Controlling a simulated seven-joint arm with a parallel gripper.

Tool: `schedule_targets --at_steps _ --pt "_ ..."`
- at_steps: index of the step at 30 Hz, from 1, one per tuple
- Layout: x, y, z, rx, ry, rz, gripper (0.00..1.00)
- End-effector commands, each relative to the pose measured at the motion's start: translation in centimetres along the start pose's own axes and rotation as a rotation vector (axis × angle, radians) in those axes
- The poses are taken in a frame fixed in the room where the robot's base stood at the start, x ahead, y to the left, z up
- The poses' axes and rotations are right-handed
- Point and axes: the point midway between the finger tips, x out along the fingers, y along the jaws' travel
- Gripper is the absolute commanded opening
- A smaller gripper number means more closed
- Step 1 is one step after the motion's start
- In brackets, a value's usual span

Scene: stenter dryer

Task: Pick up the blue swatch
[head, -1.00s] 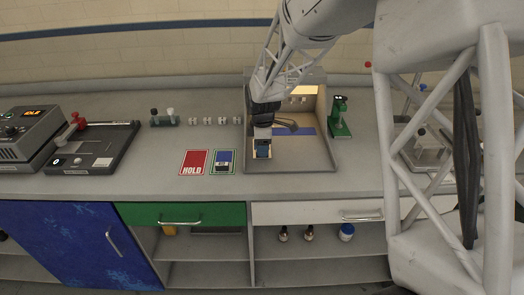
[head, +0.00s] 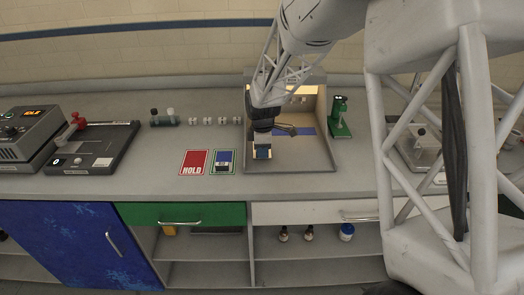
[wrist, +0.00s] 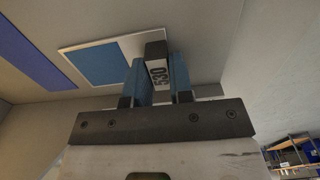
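My gripper (wrist: 160,78) points down into the lit booth. Its two blue-padded fingers stand on either side of a dark upright block (wrist: 155,48) with a white label reading 530. No clear gap shows between the fingers and the block, but I cannot tell whether they press on it. In the wrist view a blue square (wrist: 98,65) with a white border lies flat just beyond the left finger. Whether the block is joined to it is hidden. In the head view my gripper (head: 262,152) is near the booth's front edge and hides what is under it.
The booth (head: 318,158) has side walls close to my gripper and a blue strip (head: 306,132) at its back. A red HOLD card (head: 194,162) and a green-edged card (head: 223,168) with a blue piece lie to the left. A green stand (head: 339,117) is at right.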

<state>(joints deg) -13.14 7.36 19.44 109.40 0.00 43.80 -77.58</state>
Motion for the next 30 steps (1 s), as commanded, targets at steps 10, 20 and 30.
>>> schedule_targets --at_steps 10,20,30 --pt "0.0 0.0 0.0 0.000 0.000 0.000 0.00" --pt "-1.2 0.1 0.0 0.000 0.001 0.002 0.00" --pt "-3.8 -1.6 0.3 0.000 0.000 0.001 0.00"
